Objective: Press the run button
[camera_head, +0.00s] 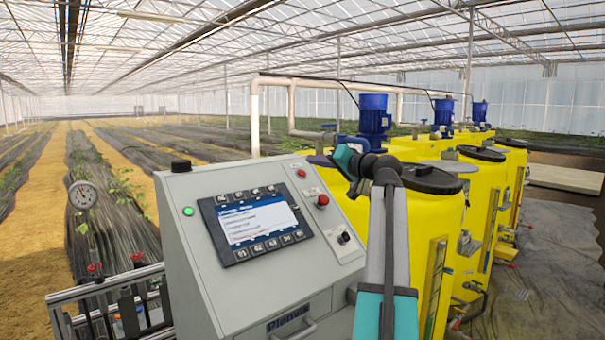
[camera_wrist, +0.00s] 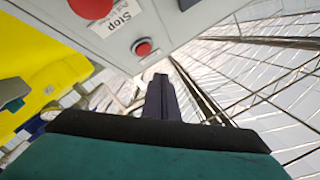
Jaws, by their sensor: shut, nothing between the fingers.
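The grey control panel (camera_head: 250,285) faces me in the head view. A green lit round button or lamp (camera_head: 188,211) sits at its left, with no readable run label. A small red button or lamp (camera_head: 302,173) and a larger red button (camera_head: 322,200) are right of the screen. The wrist view shows the small red one (camera_wrist: 143,47), the larger one (camera_wrist: 90,8) and a "Stop" label (camera_wrist: 122,20) between them. My gripper (camera_wrist: 160,80) is shut and empty, apart from the panel as far as I can see. In the head view it is beyond the panel's upper right edge.
A screen with keys (camera_head: 255,222) fills the panel's middle. A black knob (camera_head: 344,237) is at lower right and a black cap (camera_head: 181,166) on top. Yellow tanks (camera_head: 400,230) stand close behind my arm. A gauge (camera_head: 83,195) and pipes are at left.

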